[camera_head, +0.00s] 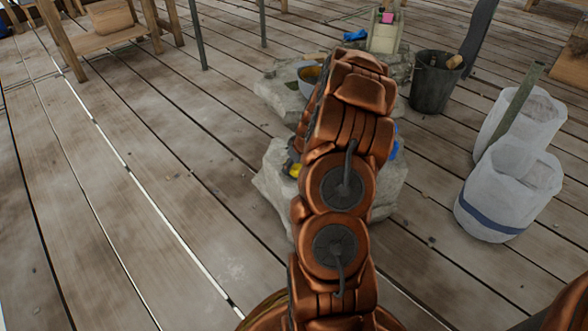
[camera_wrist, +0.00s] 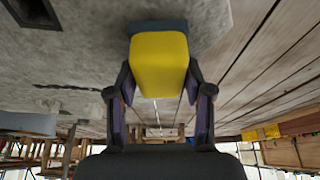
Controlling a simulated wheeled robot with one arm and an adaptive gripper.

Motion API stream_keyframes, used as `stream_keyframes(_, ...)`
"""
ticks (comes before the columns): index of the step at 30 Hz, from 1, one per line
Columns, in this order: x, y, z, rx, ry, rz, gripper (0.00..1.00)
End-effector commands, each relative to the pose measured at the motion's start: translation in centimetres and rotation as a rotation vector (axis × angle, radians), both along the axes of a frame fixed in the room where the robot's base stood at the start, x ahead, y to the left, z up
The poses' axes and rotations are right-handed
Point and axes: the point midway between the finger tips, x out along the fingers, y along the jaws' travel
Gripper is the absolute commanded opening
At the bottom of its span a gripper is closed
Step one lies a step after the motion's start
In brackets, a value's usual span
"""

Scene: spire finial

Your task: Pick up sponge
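The sponge (camera_wrist: 160,62) is a yellow block with a dark grey-blue layer along its far side. In the wrist view it sits at the top centre, against a rough grey stone surface. My gripper (camera_wrist: 160,80) has one finger on each side of it, with the fingertips very close to its sides. I cannot tell whether they press on it. In the head view my copper-coloured arm hides the gripper, and I cannot make out the sponge there for certain.
In the head view, a pale stone block (camera_head: 272,182) stands under my arm, with a small yellow-and-dark item (camera_head: 293,165) on it. A dark bucket (camera_head: 433,88) and white sacks (camera_head: 505,195) stand to the right. Plank floor on the left is clear.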

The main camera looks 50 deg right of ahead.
Motion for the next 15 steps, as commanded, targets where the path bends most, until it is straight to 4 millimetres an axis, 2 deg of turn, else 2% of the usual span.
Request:
stream_keyframes(2,0.00,0.00,0.00,0.000,0.000,0.000,0.40)
stream_keyframes(12,-0.01,0.01,0.00,0.000,0.000,0.000,0.05)
stream_keyframes(15,-0.01,0.01,0.00,0.000,0.000,0.000,0.05)
